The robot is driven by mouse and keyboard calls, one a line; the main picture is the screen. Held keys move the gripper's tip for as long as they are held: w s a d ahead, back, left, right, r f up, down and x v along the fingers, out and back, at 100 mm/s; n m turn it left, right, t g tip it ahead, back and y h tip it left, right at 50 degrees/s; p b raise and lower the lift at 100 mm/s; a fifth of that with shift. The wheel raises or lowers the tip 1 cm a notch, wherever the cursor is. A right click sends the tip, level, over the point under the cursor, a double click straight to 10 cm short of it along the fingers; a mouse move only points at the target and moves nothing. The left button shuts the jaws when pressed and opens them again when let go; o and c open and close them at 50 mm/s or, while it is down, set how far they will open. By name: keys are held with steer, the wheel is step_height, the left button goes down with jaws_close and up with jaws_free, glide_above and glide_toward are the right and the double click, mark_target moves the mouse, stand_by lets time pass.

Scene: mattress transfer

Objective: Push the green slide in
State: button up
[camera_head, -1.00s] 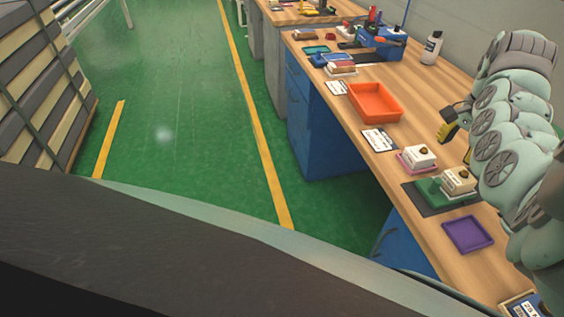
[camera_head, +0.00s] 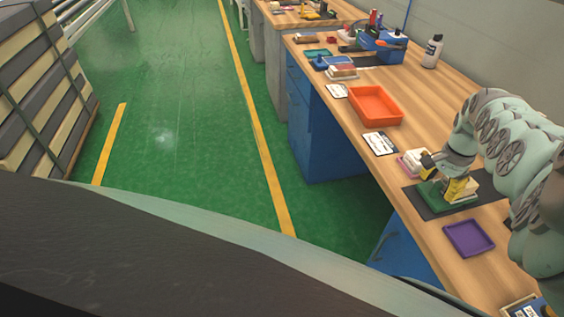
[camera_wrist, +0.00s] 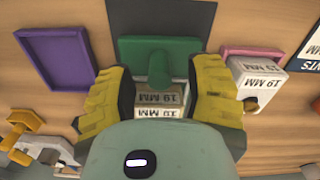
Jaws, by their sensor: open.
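The green slide (camera_head: 429,194) lies on a dark mat (camera_head: 420,208) on the bench. In the wrist view the green slide (camera_wrist: 135,50) shows as a flat plate with a rounded green bar running toward me. A white block marked 19 MM (camera_wrist: 158,98) sits at its near side, between my fingers. My gripper (camera_head: 452,186) is open, and its yellow fingers stand either side of the block and the bar. In the wrist view my gripper (camera_wrist: 160,78) shows gaps beside the bar. My wrist hides part of the block.
A purple tray (camera_head: 468,238) lies to the near side of the mat. A second white block (camera_wrist: 258,82) stands by a pink tray (camera_wrist: 250,51) close to one finger. An orange bin (camera_head: 375,104) and white label cards (camera_head: 380,143) are farther along the bench.

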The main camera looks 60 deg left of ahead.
steer(key=shift+s+f, duration=0.15)
steer(key=shift+f, duration=0.45)
jaws_close()
stand_by(0.3)
